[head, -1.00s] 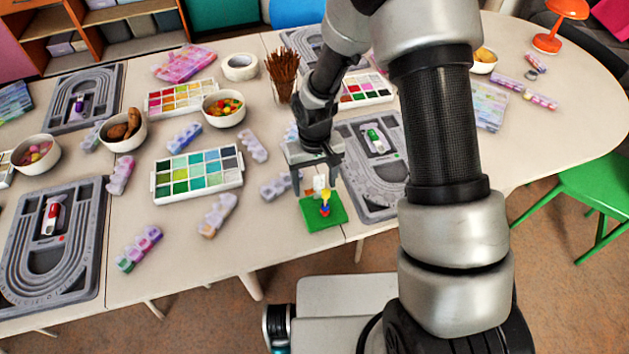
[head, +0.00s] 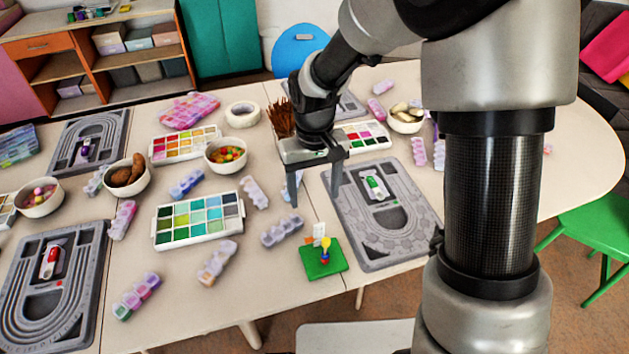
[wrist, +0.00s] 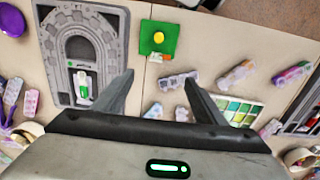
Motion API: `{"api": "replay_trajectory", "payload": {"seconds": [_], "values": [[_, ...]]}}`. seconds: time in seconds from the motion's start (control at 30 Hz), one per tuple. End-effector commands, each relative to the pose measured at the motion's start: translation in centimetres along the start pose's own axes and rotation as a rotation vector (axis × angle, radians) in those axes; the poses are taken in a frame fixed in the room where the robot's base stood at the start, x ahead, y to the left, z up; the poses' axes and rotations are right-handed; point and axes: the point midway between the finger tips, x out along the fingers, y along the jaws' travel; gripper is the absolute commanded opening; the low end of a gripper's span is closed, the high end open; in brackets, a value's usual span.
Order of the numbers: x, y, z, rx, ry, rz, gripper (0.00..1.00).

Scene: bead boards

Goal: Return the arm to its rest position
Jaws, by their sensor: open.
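My gripper (head: 312,196) is open and empty, held above the table between the teal paint tray and the right grey bead board. In the wrist view, its two fingers (wrist: 160,98) stand wide apart with nothing between them. A green square board (head: 313,266) lies below it near the table's front edge. A small stack of coloured beads with a yellow top (head: 325,250) stands upright on it. A white and orange piece (head: 318,231) is at the board's back edge. The green board (wrist: 175,38) also shows ahead of the fingers in the wrist view.
Grey bead boards (head: 350,240) lie around the white table. A teal paint tray (head: 155,226), bowls (head: 140,187) and several pastel bead boxes (head: 219,262) are spread to the left. A cup of brown sticks (head: 280,118) stands behind my gripper. A green chair (head: 590,222) is at the right.

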Motion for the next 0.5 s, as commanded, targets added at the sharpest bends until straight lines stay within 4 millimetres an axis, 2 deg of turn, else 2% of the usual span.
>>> {"api": "replay_trajectory", "payload": {"seconds": [0.1,0.4,0.5], "values": [[-1.6,0.0,0.0,0.001,0.001,0.000,0.65],[-2.5,0.0,0.1,0.001,0.000,0.000,0.65],[-4.0,0.5,0.4,0.009,0.018,0.008,0.65]]}}
